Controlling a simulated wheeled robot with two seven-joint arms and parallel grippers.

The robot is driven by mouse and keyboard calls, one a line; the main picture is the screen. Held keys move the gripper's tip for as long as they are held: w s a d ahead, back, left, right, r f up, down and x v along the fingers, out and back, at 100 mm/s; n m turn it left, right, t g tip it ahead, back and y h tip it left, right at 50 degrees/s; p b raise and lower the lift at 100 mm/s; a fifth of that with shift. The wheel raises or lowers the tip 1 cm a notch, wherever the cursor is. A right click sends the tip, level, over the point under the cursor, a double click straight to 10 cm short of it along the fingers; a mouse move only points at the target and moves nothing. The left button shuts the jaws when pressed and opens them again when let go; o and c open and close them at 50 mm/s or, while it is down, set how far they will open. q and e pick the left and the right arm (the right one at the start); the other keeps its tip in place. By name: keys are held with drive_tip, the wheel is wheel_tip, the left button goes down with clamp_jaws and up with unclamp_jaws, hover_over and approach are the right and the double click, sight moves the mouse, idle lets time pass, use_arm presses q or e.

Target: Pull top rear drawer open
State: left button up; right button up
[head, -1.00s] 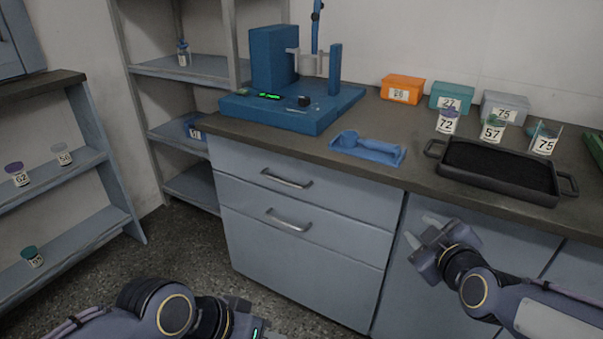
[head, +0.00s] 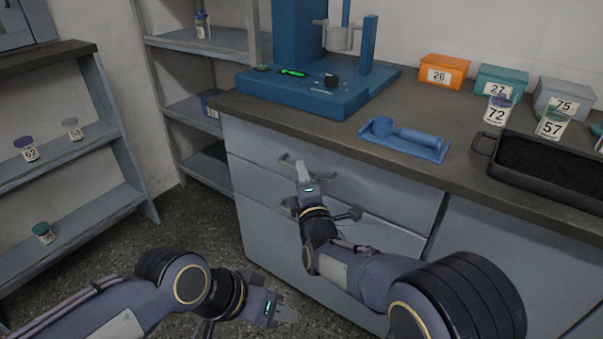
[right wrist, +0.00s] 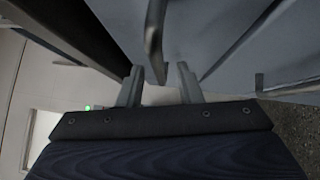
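The top drawer (head: 392,200) is in the blue-grey cabinet under the counter, its front flush and shut. Its metal handle (right wrist: 154,38) shows in the right wrist view, reaching down between the fingertips. My right gripper (head: 303,170) is at this handle in the head view and covers part of it. In the right wrist view the right gripper (right wrist: 159,85) is open, one finger on each side of the handle. I see no clear grip on it. My left gripper (head: 285,313) is low over the floor, away from the cabinet; its finger gap is unclear.
A lower drawer is partly hidden behind my right arm. On the counter (head: 455,110) stand a blue sieve shaker (head: 300,92), a blue scoop on its holder (head: 405,138), a black tray (head: 540,180) and numbered boxes. A shelf (head: 85,210) stands at left. Floor before the cabinet is open.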

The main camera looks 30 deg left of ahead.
drive_tip(key=shift+x, duration=1)
clamp_jaws()
